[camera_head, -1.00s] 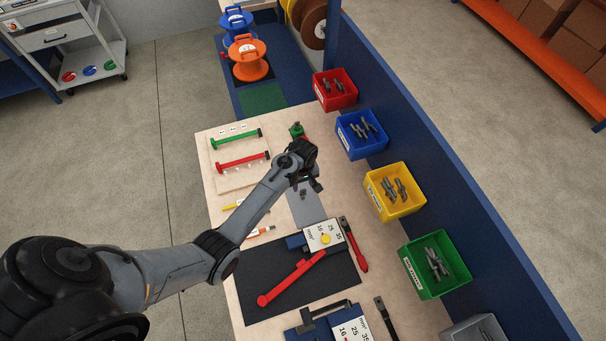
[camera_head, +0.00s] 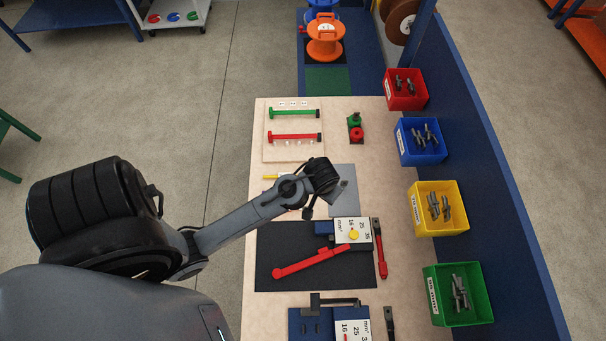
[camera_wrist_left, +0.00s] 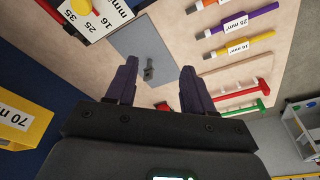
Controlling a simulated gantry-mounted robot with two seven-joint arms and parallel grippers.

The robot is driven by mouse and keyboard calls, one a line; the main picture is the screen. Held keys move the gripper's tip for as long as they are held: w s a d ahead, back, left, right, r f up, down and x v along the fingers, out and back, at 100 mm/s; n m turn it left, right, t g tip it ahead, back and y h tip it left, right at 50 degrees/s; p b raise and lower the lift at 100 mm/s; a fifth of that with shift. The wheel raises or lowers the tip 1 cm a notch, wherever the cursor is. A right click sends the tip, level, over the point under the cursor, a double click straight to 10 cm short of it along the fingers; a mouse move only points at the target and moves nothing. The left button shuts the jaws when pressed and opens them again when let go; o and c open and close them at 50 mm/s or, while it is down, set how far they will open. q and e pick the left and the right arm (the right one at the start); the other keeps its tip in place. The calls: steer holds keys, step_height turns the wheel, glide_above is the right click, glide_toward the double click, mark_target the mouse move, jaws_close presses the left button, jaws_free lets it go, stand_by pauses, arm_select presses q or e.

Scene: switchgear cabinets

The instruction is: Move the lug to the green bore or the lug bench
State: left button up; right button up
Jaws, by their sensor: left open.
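A small dark grey lug (camera_wrist_left: 148,70) lies on a grey plate (camera_wrist_left: 150,45) in the left wrist view. The plate also shows in the head view (camera_head: 346,205), partly hidden by my left arm. My left gripper (camera_wrist_left: 157,85) is open and empty, with the lug in view beyond and between its fingertips. In the head view my left gripper (camera_head: 326,188) is over the plate. A green piece (camera_head: 355,119) and a red piece (camera_head: 356,134) stand on a dark base beyond the plate. Whether they have bores is too small to tell. My right gripper is not in view.
Red (camera_head: 405,90), blue (camera_head: 422,141), yellow (camera_head: 440,209) and green (camera_head: 458,294) bins with grey parts line the right side. A rack with green and red bars (camera_head: 293,137) is at the back left. A red-handled tool (camera_head: 312,262) lies on a black mat.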

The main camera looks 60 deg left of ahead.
arm_select(q)
steer(key=s+d+r+m, duration=0.3)
steer(key=s, duration=0.2)
steer(key=s+d+r+m+t+h, duration=0.1)
steer(key=s+d+r+m, duration=0.2)
steer(key=s, duration=0.3)
steer(key=shift+d+r+t, duration=0.15)
steer(key=shift+r+t, duration=0.15)
steer(key=shift+r, duration=0.35)
steer(key=shift+r+p, duration=0.95)
